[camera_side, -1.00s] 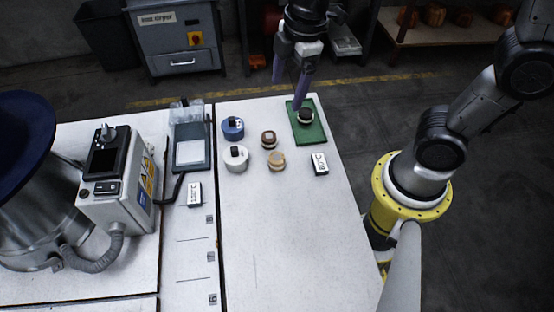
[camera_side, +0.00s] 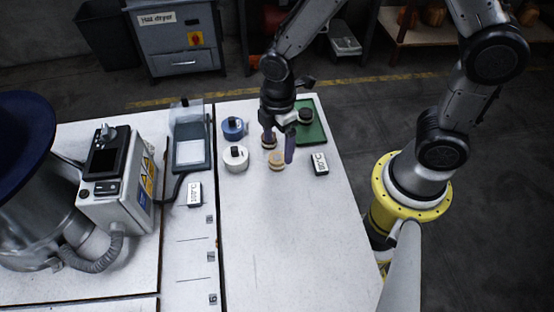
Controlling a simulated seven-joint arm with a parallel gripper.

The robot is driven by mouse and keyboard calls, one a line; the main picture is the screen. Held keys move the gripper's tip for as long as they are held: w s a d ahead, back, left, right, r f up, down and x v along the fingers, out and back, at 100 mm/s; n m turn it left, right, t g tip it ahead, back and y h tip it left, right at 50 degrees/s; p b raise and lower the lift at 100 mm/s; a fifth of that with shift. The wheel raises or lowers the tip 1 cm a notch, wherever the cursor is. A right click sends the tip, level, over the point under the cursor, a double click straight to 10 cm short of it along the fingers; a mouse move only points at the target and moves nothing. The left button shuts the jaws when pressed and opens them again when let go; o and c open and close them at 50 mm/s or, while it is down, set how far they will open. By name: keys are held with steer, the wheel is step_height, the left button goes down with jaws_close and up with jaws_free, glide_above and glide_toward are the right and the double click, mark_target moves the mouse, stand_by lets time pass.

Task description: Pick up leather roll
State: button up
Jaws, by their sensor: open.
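Two small rolls stand close together near the middle of the table: a dark brown roll (camera_side: 269,145) and a tan roll (camera_side: 276,163) just in front of it. I cannot tell for certain which is the leather roll. My gripper (camera_side: 279,153) is open and points down over these two rolls. One finger overlaps the brown roll in the picture and the other is at the right edge of the tan roll. The fingers partly hide both rolls. I cannot tell whether the fingers touch either one.
A blue roll (camera_side: 234,130) and a white roll (camera_side: 235,162) stand to the left. A black roll (camera_side: 305,116) sits on a green mat (camera_side: 318,134) behind right. A small labelled block (camera_side: 320,164) is at the right. The table's front (camera_side: 290,240) is clear.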

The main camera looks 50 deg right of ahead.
mark_target(277, 157)
step_height(277, 157, down, 5)
stand_by(0.3)
steer(key=shift+c, duration=0.3)
jaws_close()
steer(key=shift+w, duration=0.1)
steer(key=shift+r, duration=0.1)
